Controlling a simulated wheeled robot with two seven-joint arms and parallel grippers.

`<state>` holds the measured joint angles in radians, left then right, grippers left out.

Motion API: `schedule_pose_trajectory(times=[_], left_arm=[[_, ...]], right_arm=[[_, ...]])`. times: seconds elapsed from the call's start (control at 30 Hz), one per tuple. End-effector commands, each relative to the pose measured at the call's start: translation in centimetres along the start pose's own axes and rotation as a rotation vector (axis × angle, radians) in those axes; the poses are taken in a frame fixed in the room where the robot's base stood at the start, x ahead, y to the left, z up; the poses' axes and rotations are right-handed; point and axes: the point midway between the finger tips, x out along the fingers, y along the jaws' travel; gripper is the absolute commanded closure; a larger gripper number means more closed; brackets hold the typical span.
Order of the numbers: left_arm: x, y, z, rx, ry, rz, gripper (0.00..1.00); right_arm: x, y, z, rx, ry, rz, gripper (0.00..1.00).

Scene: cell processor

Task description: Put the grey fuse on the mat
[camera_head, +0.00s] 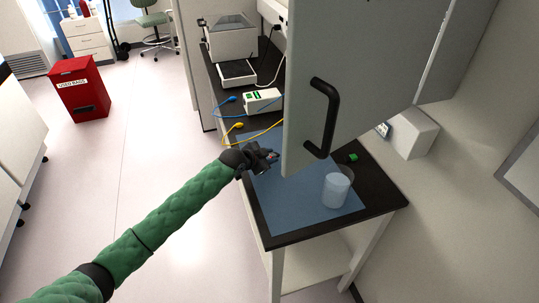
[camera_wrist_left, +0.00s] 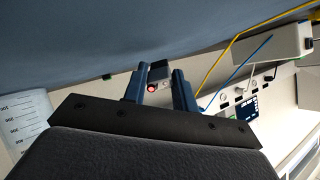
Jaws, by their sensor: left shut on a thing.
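My left gripper (camera_head: 268,156) is over the left part of the blue mat (camera_head: 275,198) on the dark bench; I cannot tell whether it touches the mat. In the left wrist view its two fingers (camera_wrist_left: 160,88) are shut on a small grey piece (camera_wrist_left: 160,72), which looks like the grey fuse. The fuse is mostly hidden in the head view. The mat also fills the top of the left wrist view (camera_wrist_left: 80,30). My right gripper is not in view.
A beaker (camera_head: 336,190) stands on the mat's right part. A small green block (camera_head: 353,157) lies behind it. A white device (camera_head: 262,101) with blue and yellow cables is further back. A cabinet door with a black handle (camera_head: 328,118) hangs over the bench.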

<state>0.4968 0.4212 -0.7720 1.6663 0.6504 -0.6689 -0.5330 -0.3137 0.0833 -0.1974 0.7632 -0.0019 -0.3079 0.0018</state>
Motion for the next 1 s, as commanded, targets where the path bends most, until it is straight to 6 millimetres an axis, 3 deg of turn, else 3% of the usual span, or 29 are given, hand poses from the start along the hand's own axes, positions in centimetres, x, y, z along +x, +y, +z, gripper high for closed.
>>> schedule_pose_trajectory(times=[0.23,0.47,0.5,0.6,1.0], left_arm=[[0.2,0.2,0.4,0.0,0.0,0.0,1.0],[0.2,0.2,0.4,0.0,0.0,0.0,1.0],[0.2,0.2,0.4,0.0,0.0,0.0,0.67],[0.2,0.2,0.4,0.0,0.0,0.0,0.47],[-0.2,0.2,0.6,0.0,0.001,-0.001,0.47]], right_arm=[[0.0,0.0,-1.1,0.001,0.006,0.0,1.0],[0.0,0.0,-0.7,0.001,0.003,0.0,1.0],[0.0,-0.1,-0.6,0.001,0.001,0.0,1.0],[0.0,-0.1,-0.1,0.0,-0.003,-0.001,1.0],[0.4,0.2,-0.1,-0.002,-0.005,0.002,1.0]])
